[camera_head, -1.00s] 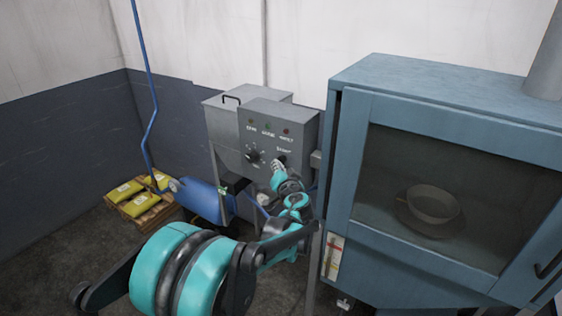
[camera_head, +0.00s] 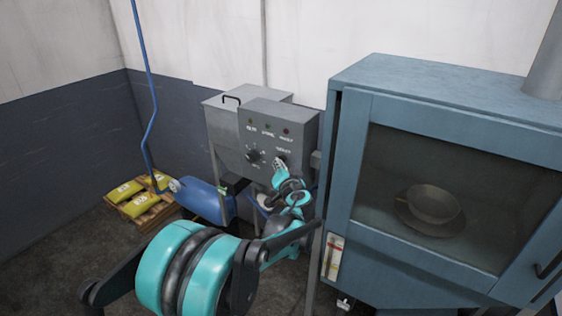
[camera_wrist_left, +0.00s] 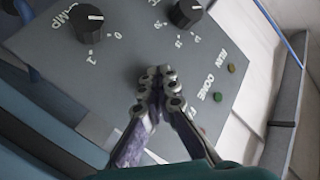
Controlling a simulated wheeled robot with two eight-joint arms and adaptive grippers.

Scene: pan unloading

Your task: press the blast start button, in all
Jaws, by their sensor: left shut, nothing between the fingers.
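The grey control box (camera_head: 304,122) stands against the back wall in the head view, with indicator lights and a black knob (camera_head: 254,156) on its front. My left gripper (camera_head: 280,163) is shut and empty, its tips at the lower right of the panel just below a label. In the left wrist view my left gripper (camera_wrist_left: 160,84) points at the panel (camera_wrist_left: 120,75), and its closed tips hide the spot behind them. The start button is not visible there. I cannot tell whether the tips touch the panel. My right gripper is not in view.
A blue cabinet (camera_head: 345,185) with a window stands close on the right, a pan (camera_head: 434,203) inside it. A blue cylinder (camera_head: 203,201) lies left of the box. Yellow bags (camera_head: 124,190) sit on a pallet at the left.

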